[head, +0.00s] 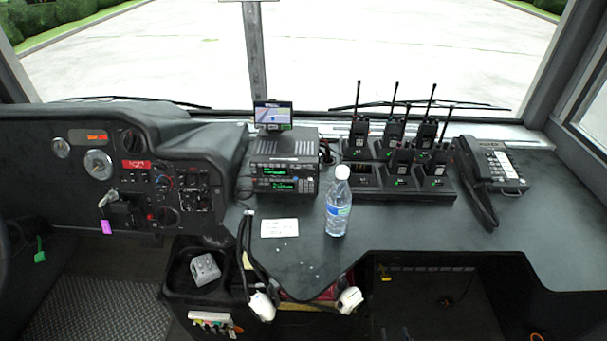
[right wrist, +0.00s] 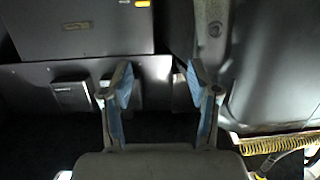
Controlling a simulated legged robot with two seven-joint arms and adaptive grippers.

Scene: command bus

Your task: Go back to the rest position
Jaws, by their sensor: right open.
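My right gripper (right wrist: 158,80) shows in the right wrist view, its two blue-padded fingers spread apart with nothing between them. A dark cabinet or panel (right wrist: 80,30) lies beyond the fingers, and a large grey shape (right wrist: 255,70) stands to their right. In the head view I cannot make out either gripper clearly. My left gripper is not in view.
The dark dashboard counter (head: 400,250) carries a water bottle (head: 338,205), a white card (head: 279,228), a radio unit (head: 284,165), several handheld radios in chargers (head: 395,180) and a desk phone (head: 492,165). A yellow coiled cord (right wrist: 270,145) runs at right in the wrist view.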

